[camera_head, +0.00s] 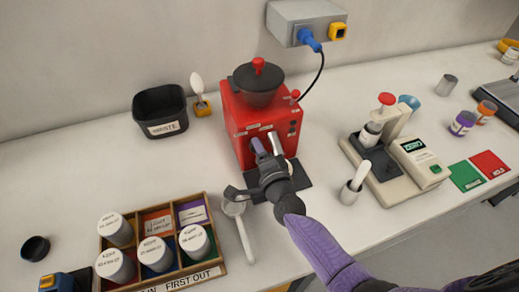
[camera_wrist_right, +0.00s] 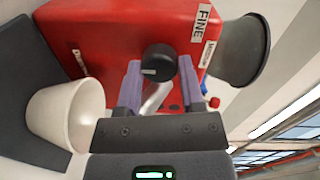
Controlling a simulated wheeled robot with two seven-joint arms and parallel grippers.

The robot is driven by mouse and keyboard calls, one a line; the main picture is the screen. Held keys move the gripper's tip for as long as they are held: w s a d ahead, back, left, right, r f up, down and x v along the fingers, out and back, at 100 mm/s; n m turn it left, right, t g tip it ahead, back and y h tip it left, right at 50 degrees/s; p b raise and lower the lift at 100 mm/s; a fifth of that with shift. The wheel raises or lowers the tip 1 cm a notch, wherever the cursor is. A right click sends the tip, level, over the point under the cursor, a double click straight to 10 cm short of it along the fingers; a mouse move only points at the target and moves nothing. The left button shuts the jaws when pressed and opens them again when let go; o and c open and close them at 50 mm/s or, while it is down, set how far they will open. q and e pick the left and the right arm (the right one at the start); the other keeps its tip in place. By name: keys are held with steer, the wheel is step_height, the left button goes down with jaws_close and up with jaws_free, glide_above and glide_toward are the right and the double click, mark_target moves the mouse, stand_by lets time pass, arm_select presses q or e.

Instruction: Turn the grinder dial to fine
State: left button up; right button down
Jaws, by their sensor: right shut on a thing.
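The red grinder (camera_head: 262,117) stands against the back wall with a dark hopper on top. In the right wrist view, its black dial (camera_wrist_right: 158,63) sits between the purple fingers of my right gripper (camera_wrist_right: 160,72), which is shut on it. The pale mark on the dial lies toward the left of that view. A FINE label (camera_wrist_right: 203,22) and a medium label (camera_wrist_right: 208,53) are on the right of the dial. Another label (camera_wrist_right: 80,62), too small to read, is on the left. In the head view my right gripper (camera_head: 267,147) hides the dial. My left gripper is not in view.
A white cup (camera_wrist_right: 65,113) stands close below the grinder front. A waste bin (camera_head: 160,111) is at the back left.

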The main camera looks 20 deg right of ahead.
steer(key=c, duration=0.6)
jaws_free()
steer(key=o, duration=0.4)
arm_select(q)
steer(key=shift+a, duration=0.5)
arm_select(e)
steer(key=shift+s, duration=0.1)
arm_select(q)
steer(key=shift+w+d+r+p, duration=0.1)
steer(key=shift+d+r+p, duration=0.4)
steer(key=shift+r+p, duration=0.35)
arm_select(e)
steer(key=s, duration=0.9)
steer(key=shift+s+d+r, duration=0.2)
steer(key=shift+s+d, duration=0.1)
steer(key=shift+s, duration=0.1)
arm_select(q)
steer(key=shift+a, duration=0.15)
